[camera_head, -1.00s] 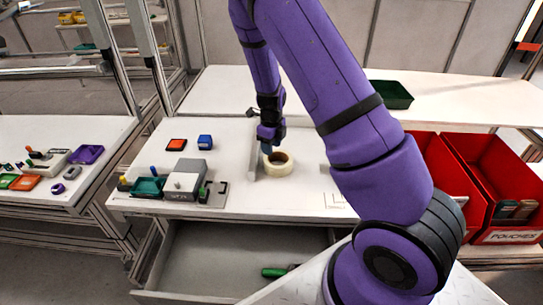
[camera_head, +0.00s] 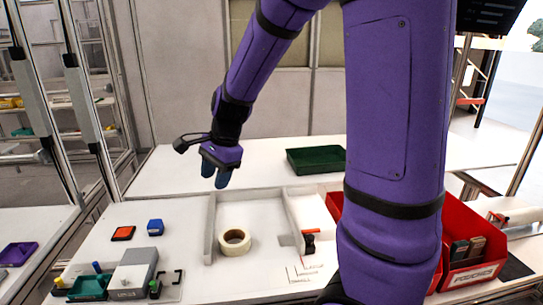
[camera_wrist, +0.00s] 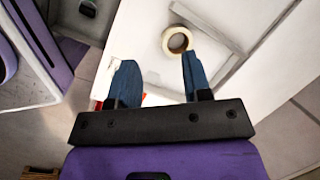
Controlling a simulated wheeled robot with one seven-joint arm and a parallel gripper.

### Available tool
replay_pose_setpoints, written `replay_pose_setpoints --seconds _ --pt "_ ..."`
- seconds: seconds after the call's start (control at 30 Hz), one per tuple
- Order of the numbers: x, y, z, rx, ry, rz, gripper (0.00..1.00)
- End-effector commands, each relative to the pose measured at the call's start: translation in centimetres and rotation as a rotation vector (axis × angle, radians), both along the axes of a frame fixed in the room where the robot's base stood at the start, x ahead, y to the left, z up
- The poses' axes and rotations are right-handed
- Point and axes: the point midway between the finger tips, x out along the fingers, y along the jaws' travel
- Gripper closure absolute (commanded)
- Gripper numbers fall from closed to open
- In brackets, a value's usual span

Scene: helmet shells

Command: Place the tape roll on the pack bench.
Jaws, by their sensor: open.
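The tape roll (camera_head: 234,242) is a cream ring lying flat on the white bench (camera_head: 180,222), inside a low-walled bay. It also shows in the wrist view (camera_wrist: 177,40), beyond the fingertips. My gripper (camera_head: 216,178) is raised above and behind the roll, with nothing between its blue fingers. In the wrist view the fingers (camera_wrist: 158,75) stand wide apart. The roll is apart from them. I cannot tell which surface is the pack bench.
A green tray (camera_head: 316,160) sits on the rear white surface. Red bins (camera_head: 468,225) stand at the right. An orange block (camera_head: 123,233), a blue block (camera_head: 155,227) and a grey box (camera_head: 133,270) are on the left of the bench. A red-and-black item (camera_head: 309,243) is right of the roll.

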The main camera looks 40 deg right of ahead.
Motion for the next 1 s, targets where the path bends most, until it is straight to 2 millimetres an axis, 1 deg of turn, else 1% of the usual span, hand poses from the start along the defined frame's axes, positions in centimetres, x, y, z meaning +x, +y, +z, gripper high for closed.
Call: replay_pose_setpoints --seconds 0.03,0.2,0.3,0.47,0.5,0.7,0.8,0.9,1.0 --pt "-1.2 0.2 1.6 -0.01 -0.039 0.076 0.55" --pt "-5.2 0.8 5.6 -0.086 -0.153 0.366 0.55" --pt "-7.8 1.0 7.5 -0.147 -0.217 0.532 0.55" --pt "-12.1 1.3 10.0 -0.27 -0.306 0.792 0.55" --pt "-13.2 1.3 10.5 -0.305 -0.324 0.853 0.55" --pt "-18.0 1.2 12.2 -0.49 -0.385 1.136 0.55" --pt "-19.8 1.2 12.5 -0.563 -0.394 1.235 0.55" --pt "-20.8 1.2 12.7 -0.612 -0.396 1.298 0.55" --pt "-21.3 1.1 12.7 -0.634 -0.395 1.328 0.55"
